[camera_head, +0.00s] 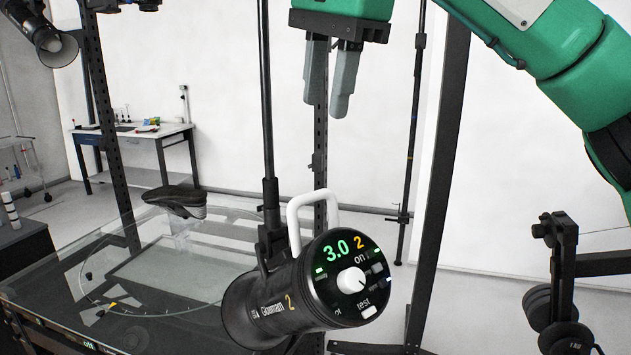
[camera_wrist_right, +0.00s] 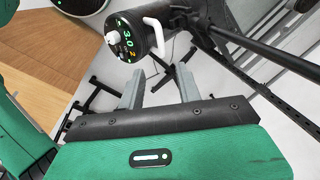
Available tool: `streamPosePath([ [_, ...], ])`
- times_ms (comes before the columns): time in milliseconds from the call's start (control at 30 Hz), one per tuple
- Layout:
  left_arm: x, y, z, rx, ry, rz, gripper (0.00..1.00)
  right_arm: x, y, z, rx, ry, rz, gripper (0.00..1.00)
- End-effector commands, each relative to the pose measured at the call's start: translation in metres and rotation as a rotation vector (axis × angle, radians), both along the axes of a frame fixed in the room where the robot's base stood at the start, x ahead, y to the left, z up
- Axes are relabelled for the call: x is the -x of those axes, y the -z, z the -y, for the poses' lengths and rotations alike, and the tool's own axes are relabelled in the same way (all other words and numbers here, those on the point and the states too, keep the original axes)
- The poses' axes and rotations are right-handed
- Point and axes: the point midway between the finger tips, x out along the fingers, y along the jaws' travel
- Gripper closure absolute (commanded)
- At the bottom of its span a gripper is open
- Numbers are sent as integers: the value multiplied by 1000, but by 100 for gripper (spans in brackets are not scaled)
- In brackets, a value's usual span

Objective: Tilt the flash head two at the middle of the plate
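Flash head two (camera_head: 262,308) is a black cylinder with a round end panel showing a green 3.0, an orange 2 and a white knob. It hangs on a dark vertical pole, its panel facing right and towards me. A white handle (camera_head: 296,215) loops up from its top. In the right wrist view the flash head (camera_wrist_right: 128,38) and the white handle (camera_wrist_right: 158,38) lie beyond the fingertips. My right gripper (camera_head: 327,107) points down above the handle, apart from it; its fingers are spread and empty in the wrist view (camera_wrist_right: 160,78). My left gripper is out of view.
A round glass plate (camera_head: 215,285) lies below, with a dark shoe-like object (camera_head: 175,198) on a clear stand. Dark uprights (camera_head: 438,180) stand right of the flash head. Another lamp (camera_head: 50,45) hangs top left. A workbench (camera_head: 135,133) stands far back.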

Motion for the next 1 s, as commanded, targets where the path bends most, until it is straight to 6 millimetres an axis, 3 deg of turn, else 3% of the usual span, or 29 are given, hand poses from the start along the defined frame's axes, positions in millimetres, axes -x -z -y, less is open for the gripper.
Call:
streamPosePath([
  [600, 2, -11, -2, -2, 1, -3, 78, -17, 101, -12, -3, 0, -3, 65],
  [800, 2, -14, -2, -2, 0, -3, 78, -20, 118, -14, -4, 0, -2, 65],
  [1000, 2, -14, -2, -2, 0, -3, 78, -21, 122, -15, -4, -1, -1, 65],
])
